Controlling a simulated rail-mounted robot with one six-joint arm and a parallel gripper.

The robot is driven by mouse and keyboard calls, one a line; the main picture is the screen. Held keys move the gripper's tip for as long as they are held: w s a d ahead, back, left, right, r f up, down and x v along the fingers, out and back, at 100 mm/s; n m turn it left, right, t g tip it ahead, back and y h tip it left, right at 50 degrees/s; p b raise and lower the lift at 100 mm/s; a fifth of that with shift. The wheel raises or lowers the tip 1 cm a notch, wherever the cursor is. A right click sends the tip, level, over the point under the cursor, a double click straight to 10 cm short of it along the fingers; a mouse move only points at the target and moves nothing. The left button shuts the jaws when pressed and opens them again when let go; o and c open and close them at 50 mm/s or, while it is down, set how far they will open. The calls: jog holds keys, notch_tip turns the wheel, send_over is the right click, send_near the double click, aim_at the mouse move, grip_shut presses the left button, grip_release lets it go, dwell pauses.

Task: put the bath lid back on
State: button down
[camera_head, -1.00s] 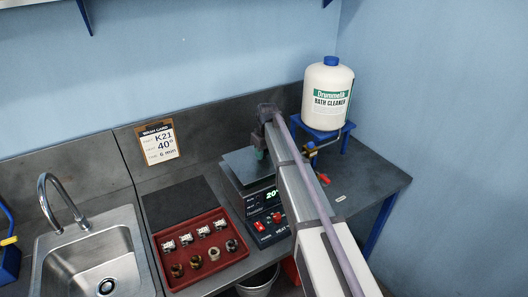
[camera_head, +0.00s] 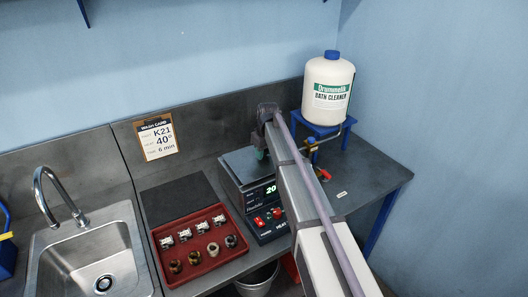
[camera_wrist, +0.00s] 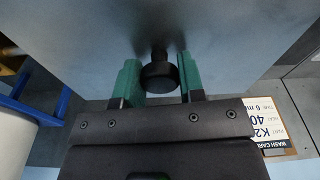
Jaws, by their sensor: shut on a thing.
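The heat bath (camera_head: 266,205) stands on the bench right of the red tray, its front panel showing a lit green 20 and red switches. A flat grey plate, the lid, is at its top (camera_head: 238,162). In the wrist view the grey lid (camera_wrist: 80,40) fills much of the picture, with a black knob (camera_wrist: 160,72). My gripper (camera_wrist: 160,80) has its green fingers on either side of this knob, shut on it. In the head view my gripper (camera_head: 262,152) is over the bath, partly hidden by my arm. I cannot tell whether the lid touches the bath.
The red tray (camera_head: 203,270) holds several small parts. A sink (camera_head: 95,265) is at left. A cleaner bottle (camera_head: 328,90) sits on a blue stand (camera_head: 322,130) behind right. A wash card (camera_head: 157,138) leans on the back wall. The bench (camera_head: 375,180) is mostly clear at right.

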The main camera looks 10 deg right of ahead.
jog(key=shift+f+b, duration=0.6)
dwell(0.4)
jog(key=shift+c, duration=0.8)
grip_release()
jog(key=shift+r, duration=0.1)
notch_tip(320, 180, up, 7)
jog(key=p, duration=0.7)
